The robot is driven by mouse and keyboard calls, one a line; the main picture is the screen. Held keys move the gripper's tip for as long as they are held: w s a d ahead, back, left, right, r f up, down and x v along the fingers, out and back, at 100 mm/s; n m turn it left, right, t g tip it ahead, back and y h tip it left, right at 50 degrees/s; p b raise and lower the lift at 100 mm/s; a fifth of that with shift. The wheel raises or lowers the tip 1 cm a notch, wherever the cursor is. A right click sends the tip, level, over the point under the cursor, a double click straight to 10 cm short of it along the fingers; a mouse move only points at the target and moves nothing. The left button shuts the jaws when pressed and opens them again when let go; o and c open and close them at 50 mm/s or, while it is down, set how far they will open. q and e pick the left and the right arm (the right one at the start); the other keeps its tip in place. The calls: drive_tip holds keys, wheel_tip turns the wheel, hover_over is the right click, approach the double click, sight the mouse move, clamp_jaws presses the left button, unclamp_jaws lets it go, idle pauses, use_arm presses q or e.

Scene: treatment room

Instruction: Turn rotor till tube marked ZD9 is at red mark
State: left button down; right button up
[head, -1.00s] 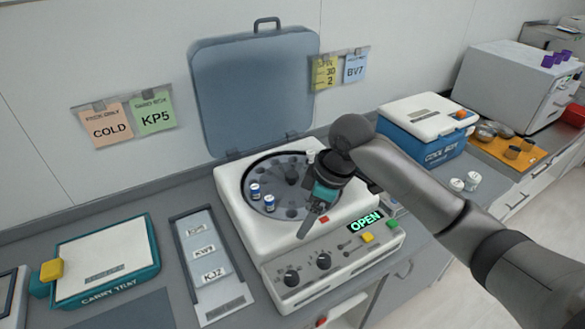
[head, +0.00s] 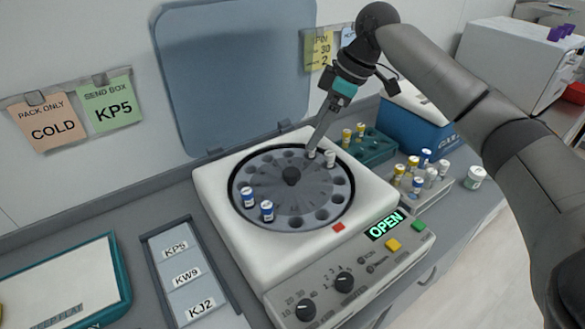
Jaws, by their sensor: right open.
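The centrifuge (head: 225,230) stands open with its lid (head: 235,75) up. Two blue-and-white tubes sit at the rotor's left front, one (head: 248,196) left of the other (head: 267,210). Two white-capped tubes sit at its back right, one (head: 311,153) beside the other (head: 330,158). No tube marking is readable, so I cannot tell which is ZD9. The red mark (head: 338,227) is on the front right rim. My right gripper (head: 314,145) is open, its tips at the back-right tubes; contact is unclear. My left gripper is not in view.
A green rack (head: 372,148) with yellow-capped tubes and a rack of several tubes (head: 421,180) stand at the right, by a white jar (head: 474,177). The blue cool box (head: 418,122) is behind. A label tray (head: 187,275) and carry tray (head: 118,275) lie left. The panel reads OPEN.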

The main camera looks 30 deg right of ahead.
sight(292, 172)
drive_tip(key=b+x, duration=0.1)
drive_tip(key=x, duration=1.1)
drive_tip(key=shift+f, duration=0.3)
clamp_jaws()
idle(0.3)
